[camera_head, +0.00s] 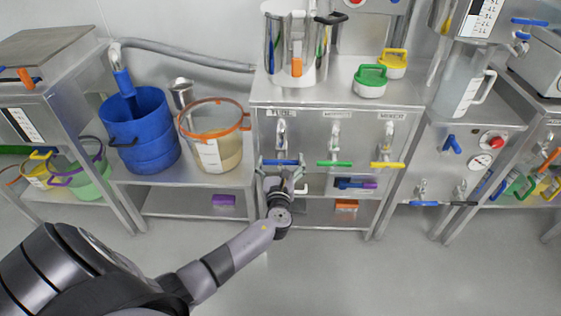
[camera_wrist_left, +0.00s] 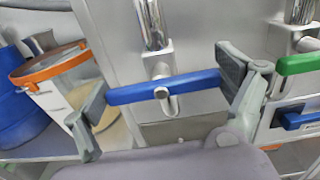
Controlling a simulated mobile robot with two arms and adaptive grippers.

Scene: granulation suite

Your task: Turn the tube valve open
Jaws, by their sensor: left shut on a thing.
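The tube valve (camera_head: 281,140) is the leftmost of three valves on the steel cabinet front, under a label that seems to read "TUBE". Its blue lever handle (camera_head: 268,162) lies level, crosswise to the metal pipe. The blue handle (camera_wrist_left: 190,87) also shows in the left wrist view, slightly tilted, with its pivot bolt at the middle. My left gripper (camera_head: 280,178) reaches it from below. In the left wrist view my left gripper (camera_wrist_left: 163,100) has one finger at each end of the handle, shut on it lengthwise. My right gripper is not in view.
A green-handled valve (camera_head: 334,163) and a yellow-handled valve (camera_head: 387,165) sit to the right on the same cabinet (camera_head: 300,98). A blue bucket (camera_head: 140,130) and an orange-rimmed bucket (camera_head: 215,135) stand on the left shelf. The floor in front is clear.

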